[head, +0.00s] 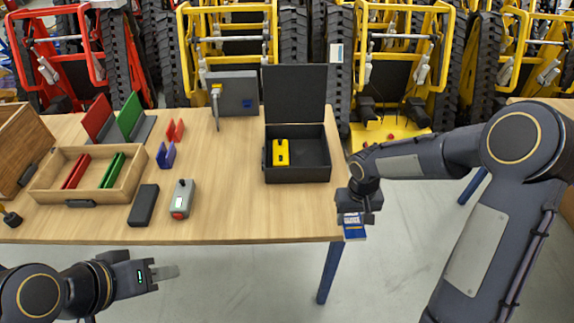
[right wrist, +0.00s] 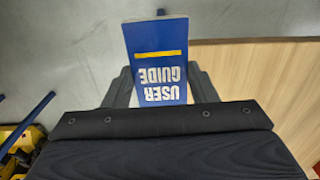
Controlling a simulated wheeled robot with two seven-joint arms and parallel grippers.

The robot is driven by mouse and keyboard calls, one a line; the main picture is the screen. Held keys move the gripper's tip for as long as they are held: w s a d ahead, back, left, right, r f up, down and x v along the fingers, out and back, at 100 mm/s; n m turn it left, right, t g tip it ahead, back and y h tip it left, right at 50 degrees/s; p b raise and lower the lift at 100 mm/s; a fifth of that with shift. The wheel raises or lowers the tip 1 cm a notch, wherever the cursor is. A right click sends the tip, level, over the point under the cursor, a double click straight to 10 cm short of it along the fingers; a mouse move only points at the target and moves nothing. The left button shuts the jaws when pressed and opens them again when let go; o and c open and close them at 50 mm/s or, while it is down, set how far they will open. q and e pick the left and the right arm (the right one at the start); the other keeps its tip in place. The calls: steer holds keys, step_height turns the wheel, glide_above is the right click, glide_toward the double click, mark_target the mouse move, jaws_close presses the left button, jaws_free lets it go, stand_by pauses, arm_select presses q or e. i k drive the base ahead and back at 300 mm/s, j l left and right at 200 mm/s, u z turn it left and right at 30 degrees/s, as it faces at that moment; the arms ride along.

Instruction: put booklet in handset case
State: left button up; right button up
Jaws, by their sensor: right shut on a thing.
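The booklet (head: 354,232) is blue with a yellow stripe. In the right wrist view the booklet (right wrist: 160,62) shows the words USER GUIDE. My right gripper (head: 355,212) is shut on it and holds it just past the table's right front corner, right of and nearer than the case. The handset case (head: 312,174) is a black box on the table with its lid (head: 295,92) standing open at the back. A yellow handset (head: 281,152) lies in its left part; its right part looks empty. My left gripper (head: 165,272) is in front of the table, away from everything; its jaw gap is unclear.
A wooden tray (head: 50,192) with red and green pieces is at the left. A black block (head: 143,205) and a grey device (head: 181,198) lie near the front edge. A dark grey box (head: 232,93) stands behind. The table between grey device and case is clear.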

mark_target(309, 159)
steer(key=l+u, duration=0.15)
steer(key=u, duration=0.25)
steer(key=l+u, duration=0.15)
steer(key=u, duration=0.2)
steer(key=l+u, duration=0.2)
steer(key=u, duration=0.2)
steer(key=l+u, duration=0.15)
steer(key=u, duration=0.25)
steer(key=k+l+u, duration=0.15)
steer(key=l, duration=0.3)
steer(key=k+l+u, duration=0.2)
steer(key=l, duration=0.2)
steer(key=k+l+u, duration=0.15)
steer(key=l, duration=0.25)
steer(key=i+l, duration=0.1)
steer(key=i, duration=0.1)
